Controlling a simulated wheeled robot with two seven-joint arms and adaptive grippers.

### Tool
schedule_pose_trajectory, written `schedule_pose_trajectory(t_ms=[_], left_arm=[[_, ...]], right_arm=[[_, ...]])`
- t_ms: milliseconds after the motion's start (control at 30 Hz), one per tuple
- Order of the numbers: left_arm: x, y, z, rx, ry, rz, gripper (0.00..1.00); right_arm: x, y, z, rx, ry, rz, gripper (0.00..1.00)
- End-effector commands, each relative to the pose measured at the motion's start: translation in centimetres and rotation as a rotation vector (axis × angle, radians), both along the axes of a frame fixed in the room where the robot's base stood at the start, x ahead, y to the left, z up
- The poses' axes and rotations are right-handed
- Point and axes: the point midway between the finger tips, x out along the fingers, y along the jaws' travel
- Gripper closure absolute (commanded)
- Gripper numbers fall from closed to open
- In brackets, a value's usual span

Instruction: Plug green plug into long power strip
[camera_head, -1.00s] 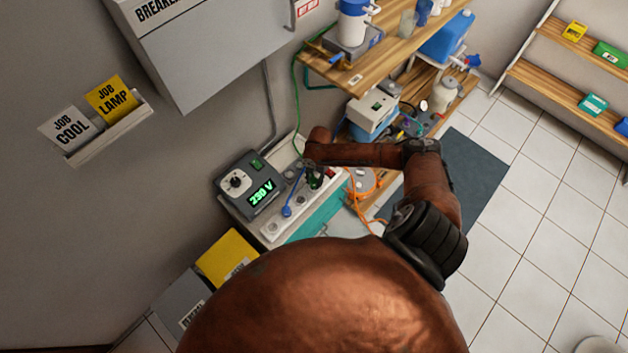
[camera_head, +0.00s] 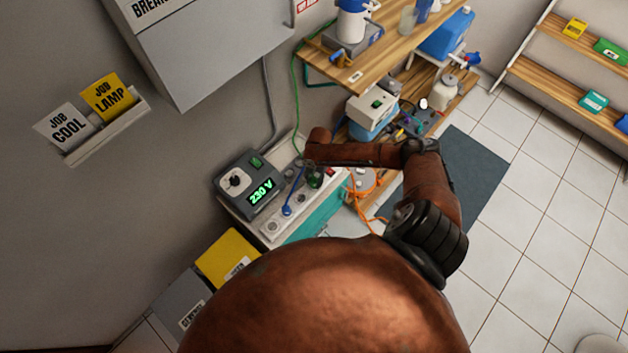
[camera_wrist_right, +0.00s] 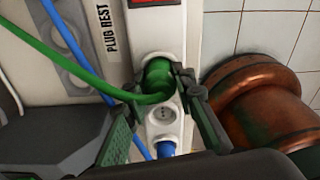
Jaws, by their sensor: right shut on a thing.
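The green plug (camera_wrist_right: 155,78) is between the fingers of my right gripper (camera_wrist_right: 160,98), which is shut on it. Its green cable (camera_wrist_right: 62,68) runs off to the upper left. The plug is over the white long power strip (camera_wrist_right: 166,18), lined up with its row of sockets; I cannot tell how far it is seated. An empty round socket (camera_wrist_right: 164,113) shows just below the plug. In the head view, my right gripper (camera_head: 309,176) and the plug (camera_head: 316,180) are small and dark above the strip (camera_head: 272,229). My left gripper is not in view.
A blue plug (camera_wrist_right: 166,148) sits in the strip below the empty socket. A panel labelled "PLUG REST" (camera_wrist_right: 110,28) lies beside the strip. A grey meter (camera_head: 236,181) reading 230 V stands left of it. Orange cable (camera_head: 364,190) lies to the right.

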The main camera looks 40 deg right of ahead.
Motion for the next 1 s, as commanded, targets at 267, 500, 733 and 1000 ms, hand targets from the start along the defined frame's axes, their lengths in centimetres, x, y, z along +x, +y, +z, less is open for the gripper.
schedule_pose_trajectory(t_ms=[267,500,733,1000], left_arm=[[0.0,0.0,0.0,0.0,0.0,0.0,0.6],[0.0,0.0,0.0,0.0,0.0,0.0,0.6],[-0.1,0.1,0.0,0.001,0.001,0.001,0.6],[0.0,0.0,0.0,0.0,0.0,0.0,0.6]], right_arm=[[-0.1,0.0,0.0,0.001,0.001,0.0,0.59],[0.0,0.0,0.0,0.0,0.001,0.0,0.55],[0.1,-0.2,1.3,-0.001,0.0,0.0,0.55],[0.2,-0.8,6.6,-0.001,-0.001,0.002,0.55]])
